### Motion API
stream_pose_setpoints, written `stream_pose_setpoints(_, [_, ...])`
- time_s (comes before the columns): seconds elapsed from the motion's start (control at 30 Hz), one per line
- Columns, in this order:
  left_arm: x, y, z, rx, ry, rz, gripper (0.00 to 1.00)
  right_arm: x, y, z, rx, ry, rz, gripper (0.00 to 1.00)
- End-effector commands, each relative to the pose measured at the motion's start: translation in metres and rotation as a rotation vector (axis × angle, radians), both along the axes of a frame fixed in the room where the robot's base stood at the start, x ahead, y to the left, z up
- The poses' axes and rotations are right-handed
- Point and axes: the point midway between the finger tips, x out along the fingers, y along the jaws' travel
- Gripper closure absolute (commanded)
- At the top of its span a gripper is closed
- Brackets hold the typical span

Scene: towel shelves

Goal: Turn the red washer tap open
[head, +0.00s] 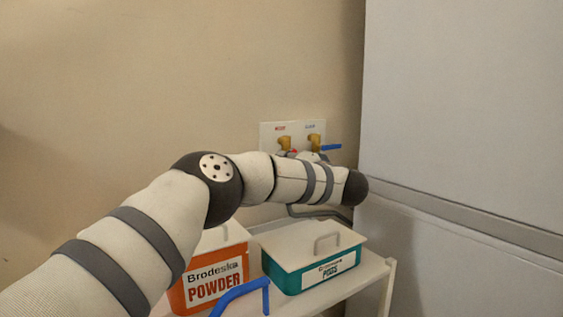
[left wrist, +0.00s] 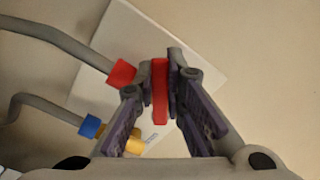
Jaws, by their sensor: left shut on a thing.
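The red tap handle (left wrist: 160,92) stands between the fingers of my left gripper (left wrist: 161,75) in the left wrist view. The gripper is shut on it. A red hose collar (left wrist: 122,73) sits beside the fingers on a grey hose. In the head view the wall plate (head: 269,128) carries two brass taps, the left one (head: 285,142) and the right one (head: 314,140) with a blue handle (head: 331,147). My left arm hides the gripper and most of the red handle there. My right gripper is not in view.
Below the arm, an orange powder box (head: 204,273) and a teal pods box (head: 283,276) stand on a white shelf (head: 358,278). A blue looped handle (head: 233,292) rises in front. A large pale appliance (head: 465,110) stands close on the right. Grey hoses hang from the taps.

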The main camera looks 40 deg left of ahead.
Motion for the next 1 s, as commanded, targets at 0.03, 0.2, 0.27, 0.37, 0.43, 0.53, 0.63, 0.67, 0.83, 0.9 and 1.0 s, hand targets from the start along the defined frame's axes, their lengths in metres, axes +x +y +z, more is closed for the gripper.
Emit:
stream_pose_setpoints(0.03, [0.0,-0.001,0.0,0.0,0.0,-0.001,1.0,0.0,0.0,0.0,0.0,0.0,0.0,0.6])
stream_pose_setpoints(0.2, [0.0,0.0,0.0,0.0,0.001,-0.001,0.68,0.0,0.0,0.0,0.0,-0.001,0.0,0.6])
stream_pose_setpoints(0.27, [0.0,0.0,0.0,0.001,0.002,-0.001,0.68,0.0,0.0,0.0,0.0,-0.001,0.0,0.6])
stream_pose_setpoints(0.37, [0.0,0.0,0.0,0.001,0.002,-0.001,0.68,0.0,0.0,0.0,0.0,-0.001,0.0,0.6])
stream_pose_setpoints(0.43, [0.0,0.0,0.0,0.0,0.003,-0.001,0.68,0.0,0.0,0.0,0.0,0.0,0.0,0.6])
stream_pose_setpoints(0.53, [0.0,-0.003,0.0,0.0,0.003,-0.002,0.68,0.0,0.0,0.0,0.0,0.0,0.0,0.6])
stream_pose_setpoints(0.63, [-0.005,-0.015,0.001,0.001,0.003,-0.005,0.68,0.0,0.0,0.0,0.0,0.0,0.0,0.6])
stream_pose_setpoints(0.67, [-0.007,-0.02,0.001,0.002,0.003,-0.004,0.68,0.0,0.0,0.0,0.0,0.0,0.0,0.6])
stream_pose_setpoints(0.83, [-0.021,-0.052,0.001,0.001,0.002,-0.004,0.68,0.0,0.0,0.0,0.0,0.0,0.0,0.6])
stream_pose_setpoints(0.9, [-0.025,-0.062,0.001,0.001,0.002,-0.004,0.68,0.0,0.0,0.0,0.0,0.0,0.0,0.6])
stream_pose_setpoints(1.0, [-0.029,-0.071,0.001,0.001,0.0,-0.003,0.68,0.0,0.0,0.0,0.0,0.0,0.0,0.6])
